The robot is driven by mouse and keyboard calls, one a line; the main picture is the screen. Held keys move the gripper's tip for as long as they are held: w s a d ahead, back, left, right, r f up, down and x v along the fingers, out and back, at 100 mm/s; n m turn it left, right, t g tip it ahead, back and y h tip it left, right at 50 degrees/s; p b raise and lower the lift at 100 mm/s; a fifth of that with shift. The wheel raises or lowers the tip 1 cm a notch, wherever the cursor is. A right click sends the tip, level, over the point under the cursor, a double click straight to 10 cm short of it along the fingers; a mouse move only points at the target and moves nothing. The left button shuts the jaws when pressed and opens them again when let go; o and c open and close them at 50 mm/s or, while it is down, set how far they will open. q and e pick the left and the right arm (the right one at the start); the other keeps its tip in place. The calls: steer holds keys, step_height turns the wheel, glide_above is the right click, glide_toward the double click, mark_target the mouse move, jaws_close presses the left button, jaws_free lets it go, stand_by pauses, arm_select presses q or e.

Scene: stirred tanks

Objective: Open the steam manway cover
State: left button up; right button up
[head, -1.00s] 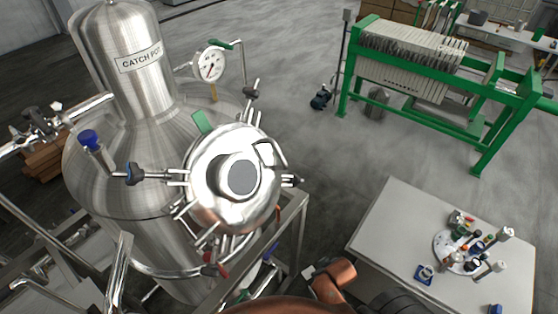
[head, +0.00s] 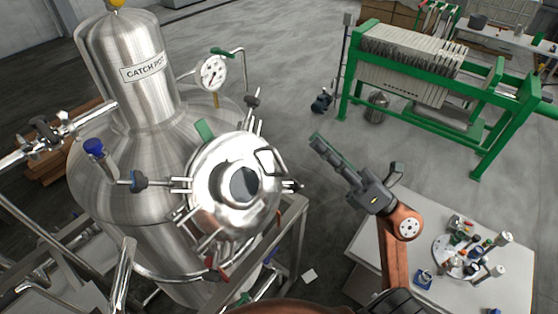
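The steam manway cover (head: 228,205) is a shiny domed steel lid with a dark round centre. It lies closed on the side of the large steel vessel (head: 105,170). A dark loop handle (head: 267,163) sits at its upper right. Several swing-bolt clamps stand around its rim, including one at the right (head: 292,186) and one with a red part (head: 214,268) below. My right gripper (head: 318,143) is right of the cover, apart from it, pointing up and left. It touches nothing; its finger gap is not clear. My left gripper is not in view.
A pressure gauge (head: 213,73) on a pipe and a blue-capped valve (head: 94,147) stand close around the vessel. A steel frame (head: 290,225) runs below right. A white table (head: 365,250) with small parts is at lower right. A green filter press (head: 480,150) stands behind.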

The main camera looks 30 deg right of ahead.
step_height(320, 180, down, 5)
steer(key=w+a+n+g, duration=0.1)
steer(key=a+n+g, duration=0.1)
steer(key=n+g, duration=0.25)
steer(key=n+g+h, duration=0.1)
steer(key=h, duration=0.3)
glide_toward(282, 162)
steer(key=x, duration=0.3)
steer(key=p+x, duration=0.2)
steer(key=x, duration=0.4)
steer(key=shift+w, duration=0.25)
steer(key=shift+w+a+f+p, duration=0.1)
steer(key=shift+w+a+p, duration=0.3)
steer(key=shift+w, duration=0.15)
steer(key=shift+c, duration=0.3)
jaws_close()
